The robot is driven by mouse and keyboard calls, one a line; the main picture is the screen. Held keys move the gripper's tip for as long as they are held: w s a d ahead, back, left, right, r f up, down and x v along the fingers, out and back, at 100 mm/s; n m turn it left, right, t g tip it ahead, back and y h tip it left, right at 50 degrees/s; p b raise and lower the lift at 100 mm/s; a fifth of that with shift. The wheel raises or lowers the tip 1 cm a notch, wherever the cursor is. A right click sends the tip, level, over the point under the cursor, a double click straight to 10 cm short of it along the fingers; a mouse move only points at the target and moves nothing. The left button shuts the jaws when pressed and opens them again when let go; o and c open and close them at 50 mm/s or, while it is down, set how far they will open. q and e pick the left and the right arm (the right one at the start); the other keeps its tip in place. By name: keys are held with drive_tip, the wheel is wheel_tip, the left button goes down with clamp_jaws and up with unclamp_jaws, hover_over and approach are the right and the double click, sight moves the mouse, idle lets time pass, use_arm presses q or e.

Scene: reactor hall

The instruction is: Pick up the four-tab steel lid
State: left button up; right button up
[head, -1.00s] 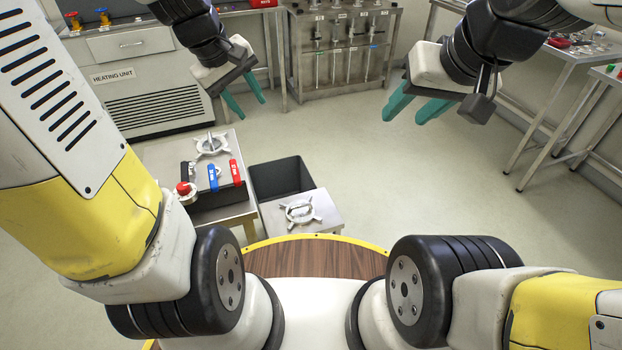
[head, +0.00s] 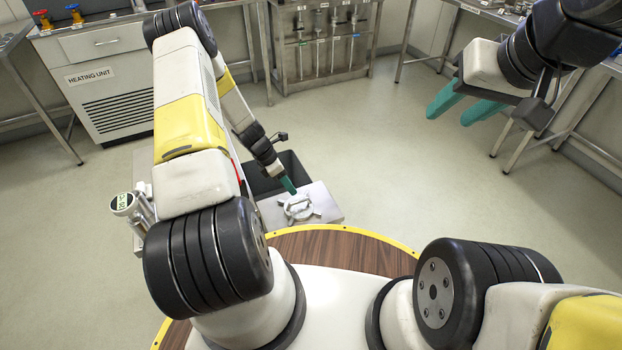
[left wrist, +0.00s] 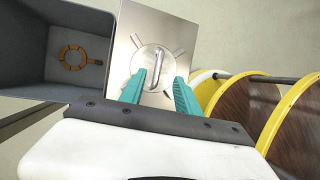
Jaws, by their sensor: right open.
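The four-tab steel lid (head: 299,207) lies flat on a small steel stand (head: 328,205). The lid also shows in the left wrist view (left wrist: 153,66), with a raised bar handle across its middle and tabs at its rim. My left gripper (head: 288,185) points down at the lid from above. In the left wrist view its teal fingers (left wrist: 163,80) are apart, one to each side of the handle's lower part, with nothing held. I cannot tell whether they touch the lid. My right gripper (head: 463,105) is open and empty, high at the right.
A dark grey bin (head: 290,163) stands beside the stand; an orange ring (left wrist: 72,57) lies in it. A round gauge (head: 123,203) shows left of my left arm, which hides its surroundings. A heating unit (head: 112,100) stands at the back left.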

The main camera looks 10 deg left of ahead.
sight(297, 198)
use_arm(q)
drive_tip(key=x, duration=0.8)
drive_tip(key=shift+s+a+f, duration=0.1)
drive_tip(key=shift+a+f, duration=0.1)
drive_tip(key=shift+a, duration=0.2)
drive_tip(key=shift+c, duration=0.2)
clamp_jaws()
idle(0.8)
